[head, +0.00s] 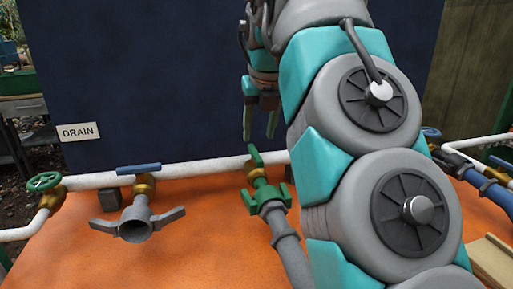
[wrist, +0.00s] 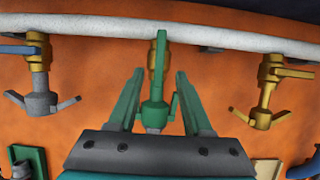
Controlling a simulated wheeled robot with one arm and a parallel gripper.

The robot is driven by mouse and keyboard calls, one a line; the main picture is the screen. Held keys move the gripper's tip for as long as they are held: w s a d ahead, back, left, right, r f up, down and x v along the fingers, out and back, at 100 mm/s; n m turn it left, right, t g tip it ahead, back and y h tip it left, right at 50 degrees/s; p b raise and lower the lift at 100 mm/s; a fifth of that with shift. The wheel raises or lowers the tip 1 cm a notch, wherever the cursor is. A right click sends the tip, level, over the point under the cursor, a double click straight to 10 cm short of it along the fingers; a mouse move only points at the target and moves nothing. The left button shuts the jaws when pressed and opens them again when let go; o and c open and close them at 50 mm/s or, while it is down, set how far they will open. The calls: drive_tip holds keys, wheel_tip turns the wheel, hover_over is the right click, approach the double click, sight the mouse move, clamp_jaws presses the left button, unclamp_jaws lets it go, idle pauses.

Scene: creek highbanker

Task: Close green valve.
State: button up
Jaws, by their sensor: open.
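A valve with a green lever handle (head: 255,156) sits on a brass body on the white pipe, in the middle of the head view. In the wrist view the green lever (wrist: 160,52) points along its outlet, across the white pipe's line. A green coupling (head: 268,197) joins its outlet to a grey hose. My gripper (head: 260,126) is open, its two green fingers above and behind the lever in the head view. In the wrist view my gripper (wrist: 159,62) has one finger on each side of the valve, with nothing held. I cannot tell whether the fingers touch it.
Left are a blue-handled valve (head: 139,169) with a grey winged coupling and a green round handwheel (head: 43,181). A yellow-handled valve (wrist: 290,71) stands right in the wrist view. A dark panel with a DRAIN label (head: 77,132) rises behind the orange deck (head: 200,255).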

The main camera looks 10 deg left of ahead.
sight(256, 152)
drive_tip(key=shift+b+x, duration=0.75)
drive_tip(key=shift+x, duration=2.15)
drive_tip(key=shift+c, duration=0.2)
clamp_jaws()
